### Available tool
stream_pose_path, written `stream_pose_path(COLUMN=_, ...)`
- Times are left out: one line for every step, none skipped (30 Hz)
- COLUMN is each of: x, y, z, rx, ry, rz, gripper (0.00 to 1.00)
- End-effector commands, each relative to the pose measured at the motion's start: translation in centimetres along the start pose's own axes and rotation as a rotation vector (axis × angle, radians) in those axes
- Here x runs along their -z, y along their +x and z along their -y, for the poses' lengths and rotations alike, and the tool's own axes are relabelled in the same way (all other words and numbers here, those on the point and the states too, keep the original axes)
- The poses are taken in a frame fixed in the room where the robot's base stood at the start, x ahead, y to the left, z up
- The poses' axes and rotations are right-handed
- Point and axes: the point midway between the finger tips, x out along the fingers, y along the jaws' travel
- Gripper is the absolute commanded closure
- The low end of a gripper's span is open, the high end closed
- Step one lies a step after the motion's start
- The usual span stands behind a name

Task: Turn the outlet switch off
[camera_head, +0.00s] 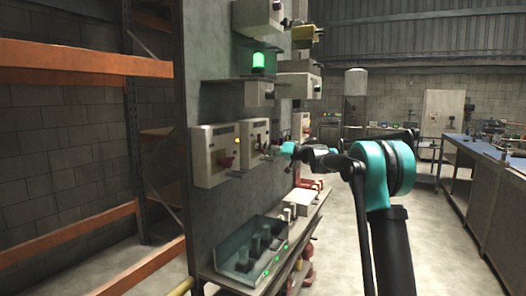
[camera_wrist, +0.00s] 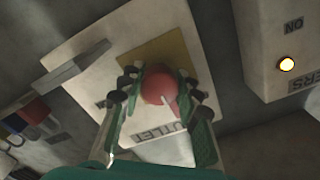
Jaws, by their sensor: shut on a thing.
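The outlet switch is a round red knob (camera_wrist: 158,86) with a pale pointer mark, on a yellow square plate (camera_wrist: 184,50). It sits on a pale box labelled OUTLET (camera_wrist: 75,45), which appears upside down in the wrist view. My gripper (camera_wrist: 160,92) has its two fingers on either side of the knob, closed against it. In the head view my gripper (camera_head: 285,149) is at the front of the pale outlet box (camera_head: 253,133) on the grey panel. There the knob is too small and too covered to make out.
A neighbouring pale box (camera_head: 213,155) with a lit amber lamp (camera_wrist: 286,64) stands close beside the outlet box. A lit green lamp (camera_head: 258,62) is above. A tray (camera_head: 228,262) and shelf project below. Orange racking (camera_head: 75,59) is at left, a workbench (camera_head: 480,160) at right.

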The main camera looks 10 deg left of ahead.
Motion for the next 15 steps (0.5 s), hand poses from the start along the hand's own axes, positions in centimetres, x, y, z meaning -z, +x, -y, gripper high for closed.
stream_pose_path(x=-0.13, y=-0.06, z=-0.07, rx=-0.001, ry=-0.002, rz=0.003, gripper=0.96)
stream_pose_path(x=-0.13, y=-0.06, z=-0.07, rx=-0.001, ry=-0.002, rz=0.003, gripper=0.96)
stream_pose_path(x=-0.12, y=-0.06, z=-0.07, rx=-0.001, ry=-0.002, rz=0.003, gripper=0.96)
stream_pose_path(x=-0.12, y=-0.05, z=-0.07, rx=-0.001, ry=-0.001, rz=0.003, gripper=0.96)
stream_pose_path(x=-0.12, y=-0.05, z=-0.07, rx=-0.001, ry=-0.001, rz=0.003, gripper=0.96)
stream_pose_path(x=-0.12, y=-0.05, z=-0.07, rx=-0.001, ry=-0.001, rz=0.003, gripper=0.96)
stream_pose_path(x=-0.12, y=-0.05, z=-0.07, rx=-0.001, ry=-0.001, rz=0.003, gripper=0.65)
stream_pose_path(x=-0.11, y=-0.05, z=-0.07, rx=-0.001, ry=-0.001, rz=0.002, gripper=0.61)
stream_pose_path(x=-0.1, y=-0.05, z=-0.06, rx=-0.001, ry=-0.001, rz=0.002, gripper=0.56)
stream_pose_path(x=-0.09, y=-0.05, z=-0.06, rx=-0.001, ry=0.0, rz=0.002, gripper=0.53)
stream_pose_path(x=-0.08, y=-0.04, z=-0.05, rx=-0.001, ry=0.0, rz=0.002, gripper=0.49)
stream_pose_path(x=-0.07, y=-0.03, z=-0.05, rx=-0.001, ry=0.0, rz=0.002, gripper=0.46)
stream_pose_path(x=-0.06, y=-0.03, z=-0.04, rx=-0.001, ry=0.0, rz=0.001, gripper=0.46)
stream_pose_path(x=-0.05, y=-0.03, z=-0.04, rx=-0.001, ry=0.0, rz=0.001, gripper=0.46)
stream_pose_path(x=-0.05, y=-0.02, z=-0.03, rx=-0.001, ry=0.0, rz=0.001, gripper=0.46)
